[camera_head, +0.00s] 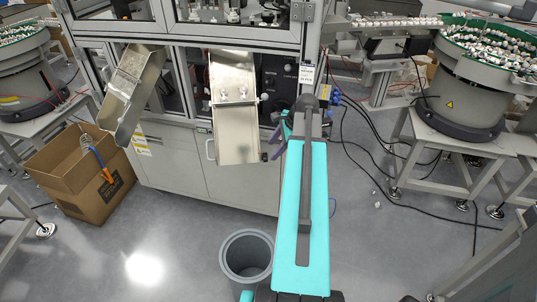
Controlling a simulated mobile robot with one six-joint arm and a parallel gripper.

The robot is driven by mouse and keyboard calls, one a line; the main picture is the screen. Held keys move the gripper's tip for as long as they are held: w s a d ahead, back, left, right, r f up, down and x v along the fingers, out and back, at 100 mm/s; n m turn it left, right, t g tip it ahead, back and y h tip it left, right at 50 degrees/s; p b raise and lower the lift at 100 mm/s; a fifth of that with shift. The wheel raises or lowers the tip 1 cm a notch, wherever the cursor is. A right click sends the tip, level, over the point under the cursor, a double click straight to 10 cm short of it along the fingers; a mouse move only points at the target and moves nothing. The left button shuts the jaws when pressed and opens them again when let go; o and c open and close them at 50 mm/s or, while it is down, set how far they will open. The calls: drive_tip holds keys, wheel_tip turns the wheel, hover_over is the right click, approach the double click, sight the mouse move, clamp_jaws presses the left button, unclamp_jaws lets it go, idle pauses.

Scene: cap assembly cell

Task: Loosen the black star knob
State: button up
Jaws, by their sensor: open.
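My gripper (275,148) is partly hidden behind my own teal arm. Its dark fingers show to the left of the arm, close to the lower right edge of the middle metal chute (238,147). The gripper is open, and I see nothing held in it. A small dark spot shows at that chute edge beside the fingers. It is too small to tell whether it is the black star knob or a fingertip. Pale round knobs (264,97) sit at the chute's right side, higher up. I cannot make out a star shape anywhere.
A grey bin (246,257) stands on the floor left of my arm. A bowl feeder (470,85) stands at right, with cables on the floor.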

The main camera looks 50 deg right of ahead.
sight(265, 157)
drive_tip(key=shift+p+x, duration=0.3)
drive_tip(key=shift+x, duration=2.55)
drive_tip(key=c, duration=1.1)
drive_tip(key=shift+o, duration=0.2)
